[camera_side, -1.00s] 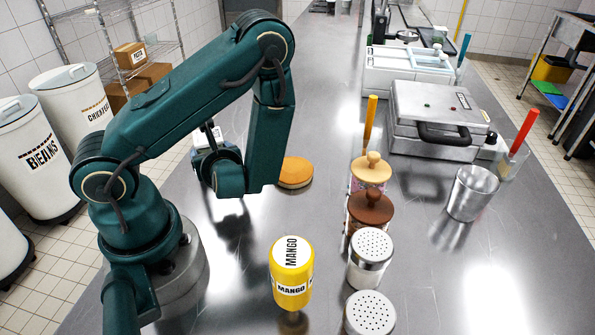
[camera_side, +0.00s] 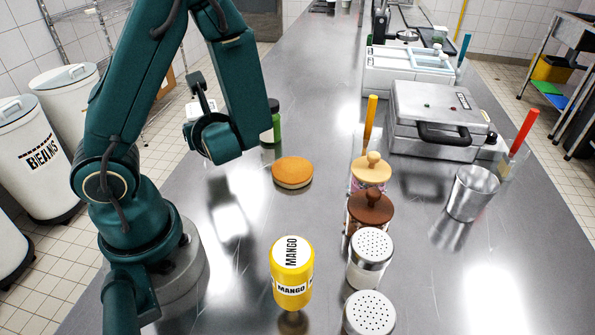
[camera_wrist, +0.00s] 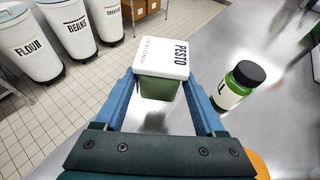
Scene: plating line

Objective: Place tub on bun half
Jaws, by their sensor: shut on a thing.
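The pesto tub (camera_wrist: 162,58) has a white lid marked PESTO and a green body. My gripper (camera_wrist: 158,90) is shut on it, with the blue fingers on either side of the tub in the wrist view. In the side view the tub (camera_side: 192,110) is mostly hidden by my wrist, with a bit of white showing, and appears raised above the counter. The bun half (camera_side: 292,172) is round and orange-brown and lies on the steel counter, to the right of and below my gripper in the side view. An orange edge of it (camera_wrist: 259,166) shows at the wrist view's lower right.
A green jar with a black lid (camera_wrist: 238,86) stands near the tub; it also shows in the side view (camera_side: 271,128). A yellow mango container (camera_side: 291,272) stands in front of the bun. Lidded pots and shakers (camera_side: 370,258) line its right.

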